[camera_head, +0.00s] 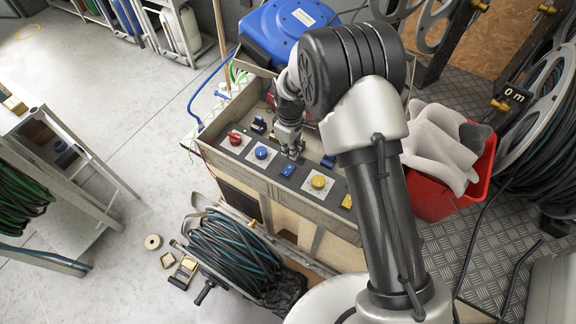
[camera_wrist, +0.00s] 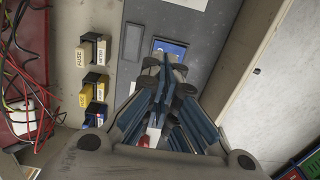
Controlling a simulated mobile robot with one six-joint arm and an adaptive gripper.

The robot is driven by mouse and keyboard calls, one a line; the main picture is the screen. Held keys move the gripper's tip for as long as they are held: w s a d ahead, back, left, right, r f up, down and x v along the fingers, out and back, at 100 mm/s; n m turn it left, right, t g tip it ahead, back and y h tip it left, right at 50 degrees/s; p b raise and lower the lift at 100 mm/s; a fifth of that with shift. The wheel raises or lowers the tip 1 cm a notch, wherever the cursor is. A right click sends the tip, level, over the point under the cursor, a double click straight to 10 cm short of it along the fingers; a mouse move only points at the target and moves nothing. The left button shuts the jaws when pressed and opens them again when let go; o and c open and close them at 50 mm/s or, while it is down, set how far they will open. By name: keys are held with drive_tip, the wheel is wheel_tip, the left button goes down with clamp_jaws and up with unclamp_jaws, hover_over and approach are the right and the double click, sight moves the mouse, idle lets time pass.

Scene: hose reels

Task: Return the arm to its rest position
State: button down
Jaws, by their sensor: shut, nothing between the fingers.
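My gripper (camera_head: 292,150) points down over the control panel (camera_head: 287,180) of the grey bench, at its middle. In the wrist view my gripper (camera_wrist: 165,70) has its fingers together with nothing between them, over a blue label plate (camera_wrist: 170,47). My arm reaches in from the lower right of the head view and bends over the bench. The panel carries a red knob (camera_head: 234,138), a blue knob (camera_head: 261,152) and a yellow knob (camera_head: 318,182). Part of the panel is hidden behind my gripper and arm.
A blue hose reel (camera_head: 285,30) stands behind the bench. A red bin (camera_head: 455,190) with grey rolls is at right. A coiled hose (camera_head: 232,250) lies in front, a step ladder (camera_head: 50,150) stands left. Fuse blocks (camera_wrist: 92,52) and loose wires (camera_wrist: 22,60) are beside my gripper. Open floor lies left.

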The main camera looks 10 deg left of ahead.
drive_tip(key=s+d+r+m+t, duration=0.1)
drive_tip(key=s+d+r+m, duration=0.1)
drive_tip(key=d+r, duration=0.45)
drive_tip(key=s+d+r+m, duration=0.2)
drive_tip(key=d+r, duration=0.1)
drive_tip(key=r, duration=0.7)
drive_tip(key=s+d+r+m+t, duration=0.1)
drive_tip(key=s+d+r+m, duration=0.2)
drive_tip(key=r, duration=0.6)
drive_tip(key=s+d+r+m+t, duration=0.1)
drive_tip(key=s+d+r+m, duration=0.2)
drive_tip(key=s+d, duration=0.3)
drive_tip(key=s+d+r+m+t, duration=0.1)
drive_tip(key=s+d+r+m, duration=0.2)
drive_tip(key=s, duration=1)
drive_tip(key=d+m, duration=0.1)
drive_tip(key=d, duration=0.2)
drive_tip(key=shift+s+r+t, duration=0.2)
drive_tip(key=shift+t, duration=0.1)
